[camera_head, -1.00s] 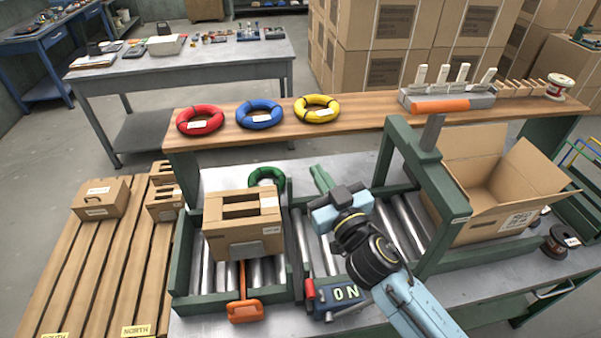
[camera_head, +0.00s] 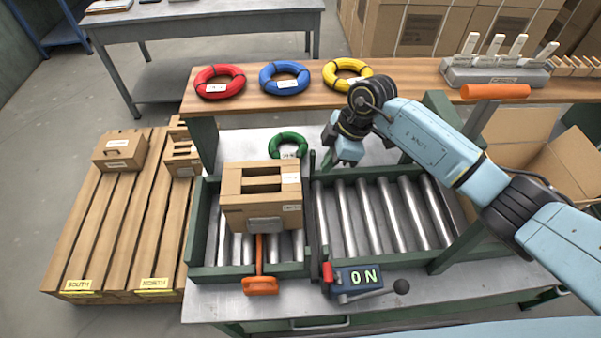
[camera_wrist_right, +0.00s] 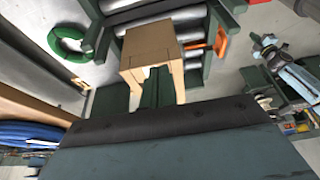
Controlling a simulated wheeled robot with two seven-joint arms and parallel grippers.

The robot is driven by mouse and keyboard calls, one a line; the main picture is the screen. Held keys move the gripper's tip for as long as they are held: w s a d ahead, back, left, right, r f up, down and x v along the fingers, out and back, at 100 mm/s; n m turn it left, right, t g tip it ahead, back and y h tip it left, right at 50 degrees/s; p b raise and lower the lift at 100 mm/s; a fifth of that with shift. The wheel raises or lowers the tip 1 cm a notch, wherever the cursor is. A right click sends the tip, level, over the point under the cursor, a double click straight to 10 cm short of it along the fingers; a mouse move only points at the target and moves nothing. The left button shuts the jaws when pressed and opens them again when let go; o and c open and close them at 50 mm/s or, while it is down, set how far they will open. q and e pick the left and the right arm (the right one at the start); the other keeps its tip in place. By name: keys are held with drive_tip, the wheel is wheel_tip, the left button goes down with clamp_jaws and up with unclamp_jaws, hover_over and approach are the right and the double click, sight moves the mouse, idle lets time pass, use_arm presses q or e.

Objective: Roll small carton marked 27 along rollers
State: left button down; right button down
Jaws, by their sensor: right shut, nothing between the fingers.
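A small brown carton (camera_head: 262,212) with slots in its top sits on the left roller section (camera_head: 285,245). Its labels are too small to read, so I cannot confirm the 27. My right gripper (camera_head: 327,160) is shut and empty, behind and to the right of the carton, near the back rail. In the right wrist view, the closed dark green fingers (camera_wrist_right: 157,80) point towards the carton (camera_wrist_right: 150,45), overlapping it in the picture. The head view shows them apart from it. The right roller section (camera_head: 372,220) is bare. My left gripper is not in view.
An orange-handled stop (camera_head: 260,285) and an ON switch box (camera_head: 358,279) sit at the front. A green coil (camera_head: 288,145) lies behind the carton. Several smaller cartons (camera_head: 120,150) stand on the slatted pallet at left. A green frame (camera_head: 470,240) and open box (camera_head: 530,140) are at right.

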sight(296, 188)
drive_tip(key=shift+s+f+b, duration=0.1)
drive_tip(key=shift+f+b, duration=8.2)
drive_tip(key=shift+f, duration=1.8)
drive_tip(key=shift+a+r, duration=0.15)
drive_tip(key=shift+a, duration=0.4)
drive_tip(key=shift+a+p, duration=0.3)
drive_tip(key=shift+a, duration=2)
drive_tip(key=shift+a+b, duration=0.4)
drive_tip(key=shift+a, duration=2.85)
drive_tip(key=shift+d+p, duration=0.95)
drive_tip(key=shift+d, duration=0.35)
drive_tip(key=p+v, duration=0.4)
drive_tip(key=p, duration=0.1)
drive_tip(key=a+p+v, duration=0.1)
drive_tip(key=p+v, duration=0.3)
drive_tip(key=v, duration=0.1)
drive_tip(key=p+v, duration=0.4)
drive_tip(key=p, duration=0.1)
drive_tip(key=shift+a+r+p, duration=0.2)
drive_tip(key=shift+r+p, duration=0.1)
drive_tip(key=shift+r, duration=0.15)
